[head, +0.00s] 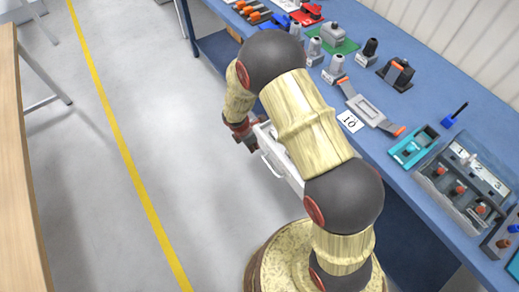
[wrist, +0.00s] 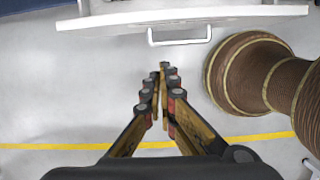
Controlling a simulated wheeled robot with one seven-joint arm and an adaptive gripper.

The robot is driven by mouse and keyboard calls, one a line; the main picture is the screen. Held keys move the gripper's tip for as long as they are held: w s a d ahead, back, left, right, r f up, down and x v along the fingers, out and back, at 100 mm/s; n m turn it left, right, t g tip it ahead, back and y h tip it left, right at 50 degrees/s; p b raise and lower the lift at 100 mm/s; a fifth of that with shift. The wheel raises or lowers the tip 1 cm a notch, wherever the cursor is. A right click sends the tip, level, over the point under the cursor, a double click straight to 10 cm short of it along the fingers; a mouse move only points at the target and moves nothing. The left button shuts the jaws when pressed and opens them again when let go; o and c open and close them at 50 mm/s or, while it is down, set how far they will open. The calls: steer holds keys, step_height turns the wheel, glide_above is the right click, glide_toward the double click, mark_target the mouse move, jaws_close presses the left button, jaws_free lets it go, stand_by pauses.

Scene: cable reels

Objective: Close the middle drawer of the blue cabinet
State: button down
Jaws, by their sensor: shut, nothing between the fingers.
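A pale drawer front (head: 283,158) with a handle (head: 270,164) stands out from under the blue bench in the head view, partly behind my arm. In the wrist view the drawer front (wrist: 228,14) crosses the top, with its bar handle (wrist: 180,41) facing my gripper. I cannot tell from its level whether it is the middle one. The blue cabinet body is mostly hidden. My gripper (wrist: 164,66) is shut and empty, with its tips just short of the handle in the picture. My gripper (head: 244,134) also shows beside the drawer in the head view.
The blue workbench top (head: 385,85) runs along the right, with several tools and fixtures on it. A wooden table (head: 20,190) stands at the left edge. The grey floor between, with a yellow line (head: 115,130), is clear.

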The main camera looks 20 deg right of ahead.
steer(key=b, duration=0.4)
glide_above(268, 149)
steer(key=s+a, duration=0.3)
steer(key=s, duration=0.1)
step_height(268, 149, down, 10)
steer(key=shift+w+a+r, duration=0.1)
steer(key=shift+r, duration=0.05)
steer(key=shift+w+d, duration=0.15)
steer(key=shift+d, duration=0.25)
steer(key=w+d+p, duration=0.3)
steer(key=d, duration=0.6)
steer(key=w+d+p, duration=0.3)
steer(key=d, duration=0.6)
steer(key=shift+d+p, duration=0.3)
steer(key=shift+d, duration=0.1)
steer(key=shift+a, duration=0.15)
